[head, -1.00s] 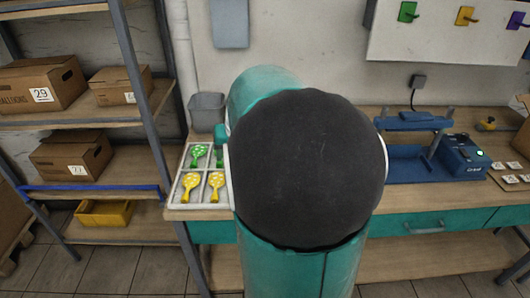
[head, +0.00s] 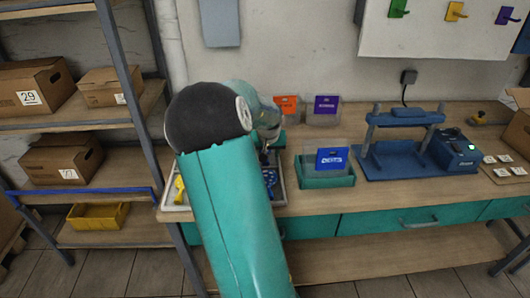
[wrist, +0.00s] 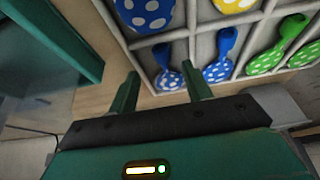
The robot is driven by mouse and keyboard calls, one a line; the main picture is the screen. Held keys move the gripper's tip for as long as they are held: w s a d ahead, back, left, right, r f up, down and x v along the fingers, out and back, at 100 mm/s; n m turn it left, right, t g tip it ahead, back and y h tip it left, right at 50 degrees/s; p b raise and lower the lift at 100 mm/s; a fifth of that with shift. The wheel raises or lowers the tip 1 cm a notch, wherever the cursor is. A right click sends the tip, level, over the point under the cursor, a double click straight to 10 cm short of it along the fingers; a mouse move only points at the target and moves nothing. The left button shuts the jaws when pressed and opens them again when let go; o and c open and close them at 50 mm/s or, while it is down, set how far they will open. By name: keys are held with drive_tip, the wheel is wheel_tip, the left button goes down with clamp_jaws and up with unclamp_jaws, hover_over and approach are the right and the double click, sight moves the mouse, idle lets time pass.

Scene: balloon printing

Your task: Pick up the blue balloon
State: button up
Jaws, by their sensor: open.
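Several blue balloons with white dots lie in a pale divided tray (head: 281,198). In the wrist view, one blue balloon (wrist: 167,72) shows just beyond and between my fingertips. A second blue balloon (wrist: 220,60) lies to its right, near the right finger, and a third (wrist: 145,12) lies at the top. My gripper (wrist: 163,85) is open and nothing is held; I cannot tell whether a finger touches a balloon. In the head view, blue balloons (head: 270,178) show right of my arm, which hides much of the tray and gripper.
Green balloons (wrist: 268,58) and a yellow balloon (wrist: 235,4) lie in neighbouring compartments. A teal holder (head: 325,178) with a blue card stands right of the tray. A blue press (head: 400,150) stands further right. A shelf with boxes (head: 62,158) is at the left.

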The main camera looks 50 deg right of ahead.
drive_tip(key=x, duration=0.5)
drive_tip(key=shift+w+d+f, duration=0.1)
drive_tip(key=shift+w, duration=0.2)
drive_tip(key=c, duration=0.9)
